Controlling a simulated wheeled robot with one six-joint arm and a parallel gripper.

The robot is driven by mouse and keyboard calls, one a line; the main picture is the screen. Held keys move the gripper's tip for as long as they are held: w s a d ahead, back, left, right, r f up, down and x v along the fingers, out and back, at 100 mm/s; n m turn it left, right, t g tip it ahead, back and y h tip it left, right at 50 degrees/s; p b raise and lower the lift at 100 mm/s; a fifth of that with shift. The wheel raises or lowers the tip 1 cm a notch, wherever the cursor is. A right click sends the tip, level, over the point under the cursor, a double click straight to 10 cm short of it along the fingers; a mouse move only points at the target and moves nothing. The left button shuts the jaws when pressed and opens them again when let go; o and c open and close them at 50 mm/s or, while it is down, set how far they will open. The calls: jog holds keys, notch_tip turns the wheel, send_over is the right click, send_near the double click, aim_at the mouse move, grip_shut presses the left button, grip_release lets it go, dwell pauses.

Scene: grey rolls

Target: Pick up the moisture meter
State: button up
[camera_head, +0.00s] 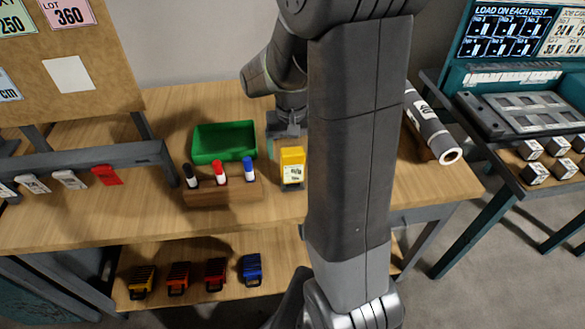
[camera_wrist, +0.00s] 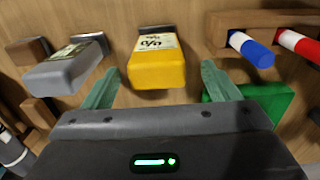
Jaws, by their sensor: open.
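The moisture meter appears to be the yellow block with a white label bearing % marks (camera_wrist: 157,66); in the head view it stands on the wooden bench (camera_head: 292,157) beside the marker rack. My gripper (camera_wrist: 160,76) is open and empty, its two greenish fingers apart. In the wrist view the yellow block lies between and just beyond the fingertips, touching neither finger as far as I can see. In the head view my gripper (camera_head: 286,134) is behind the block, partly hidden by my arm.
A grey device with a label (camera_wrist: 66,66) lies beside the yellow block, hidden in the head view. A wooden rack (camera_head: 222,192) holds black, red and blue markers. A green tray (camera_head: 224,142) sits behind it. A grey roll (camera_head: 432,125) lies right.

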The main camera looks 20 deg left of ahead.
jog(key=f, duration=0.4)
jog(key=shift+w+d, duration=0.1)
jog(key=shift+w, duration=0.1)
jog(key=shift+c, duration=0.4)
jog(key=c, duration=1.2)
jog(key=shift+o, duration=0.2)
notch_tip(320, 180, up, 10)
